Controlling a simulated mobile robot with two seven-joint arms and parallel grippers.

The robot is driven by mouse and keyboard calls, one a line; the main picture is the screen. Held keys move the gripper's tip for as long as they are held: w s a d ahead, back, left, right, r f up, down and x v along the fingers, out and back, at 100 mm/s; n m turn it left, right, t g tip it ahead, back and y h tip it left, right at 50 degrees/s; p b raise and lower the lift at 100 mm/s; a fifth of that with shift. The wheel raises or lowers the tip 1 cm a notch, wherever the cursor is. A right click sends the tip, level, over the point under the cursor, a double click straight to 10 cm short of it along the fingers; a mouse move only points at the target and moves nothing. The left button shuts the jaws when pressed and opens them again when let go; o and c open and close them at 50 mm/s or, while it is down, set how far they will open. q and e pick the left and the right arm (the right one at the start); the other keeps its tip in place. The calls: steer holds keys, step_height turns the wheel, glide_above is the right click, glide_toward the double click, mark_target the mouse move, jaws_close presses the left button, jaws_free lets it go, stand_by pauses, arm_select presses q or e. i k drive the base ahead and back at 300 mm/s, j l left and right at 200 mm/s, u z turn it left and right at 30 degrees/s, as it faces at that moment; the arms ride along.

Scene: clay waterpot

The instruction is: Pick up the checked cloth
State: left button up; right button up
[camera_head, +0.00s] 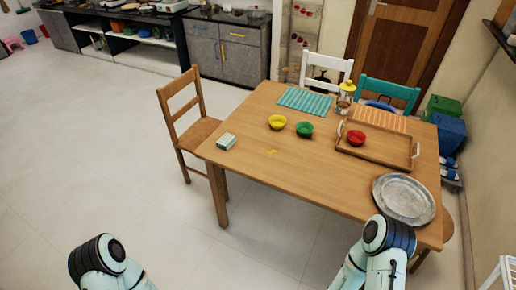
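A small folded green-and-white cloth (226,141) lies near the left corner of the wooden table (325,178). It looks like the checked cloth, but its pattern is too small to make out. Nothing covers it. Parts of both my arms show at the bottom edge, well apart from the cloth. Neither of my grippers is in view.
The table also holds a yellow bowl (277,122), green bowl (304,129), teal mat (304,101), lantern (345,98), wooden tray (375,153) with a red bowl (356,137), and round metal tray (404,199). A wooden chair (193,132) stands left. Floor in front is clear.

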mark_target(225, 143)
steer(key=z, duration=0.4)
steer(key=i+j+z, duration=0.1)
steer(key=z, duration=0.3)
steer(key=j+z, duration=1.25)
steer(key=j, duration=0.45)
